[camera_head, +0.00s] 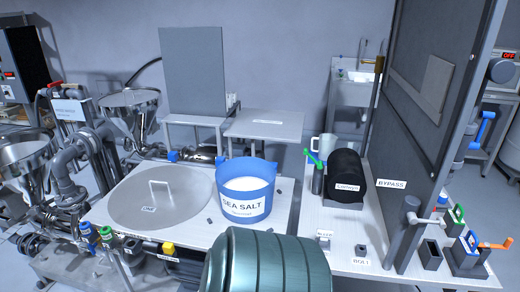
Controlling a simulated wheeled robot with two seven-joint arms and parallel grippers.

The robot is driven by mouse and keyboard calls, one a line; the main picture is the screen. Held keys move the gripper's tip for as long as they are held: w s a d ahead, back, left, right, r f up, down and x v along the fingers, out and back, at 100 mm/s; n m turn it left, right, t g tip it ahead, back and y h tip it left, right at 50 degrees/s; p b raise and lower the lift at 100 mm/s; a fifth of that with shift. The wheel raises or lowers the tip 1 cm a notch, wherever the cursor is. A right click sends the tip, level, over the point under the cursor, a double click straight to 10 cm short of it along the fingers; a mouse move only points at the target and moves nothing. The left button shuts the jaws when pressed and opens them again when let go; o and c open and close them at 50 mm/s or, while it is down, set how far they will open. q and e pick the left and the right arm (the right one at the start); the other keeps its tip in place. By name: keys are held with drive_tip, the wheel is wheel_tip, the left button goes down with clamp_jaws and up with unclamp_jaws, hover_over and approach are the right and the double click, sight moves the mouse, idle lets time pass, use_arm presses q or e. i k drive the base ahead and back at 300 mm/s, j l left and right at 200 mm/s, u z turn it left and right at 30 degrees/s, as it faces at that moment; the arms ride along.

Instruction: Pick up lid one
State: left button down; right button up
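Lid one (165,206) is a round, flat grey metal disc with an upright loop handle at its middle. A blue tub (245,181) labelled SEA SALT, full of white salt, stands just right of the lid. Neither of my grippers shows in the head view.
A teal ribbed rounded body (267,266) fills the bottom middle and hides the worktop's front edge. Pipes and metal funnels (130,108) crowd the left.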

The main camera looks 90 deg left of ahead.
sight(159, 198)
drive_tip(key=u, duration=2.9)
drive_tip(key=i+j, duration=0.1)
drive_tip(key=j, duration=1.6)
drive_tip(key=i+z, duration=0.25)
drive_tip(key=i, duration=0.25)
drive_tip(key=i+j+z, duration=0.1)
drive_tip(key=i+z, duration=0.2)
drive_tip(key=i, duration=0.15)
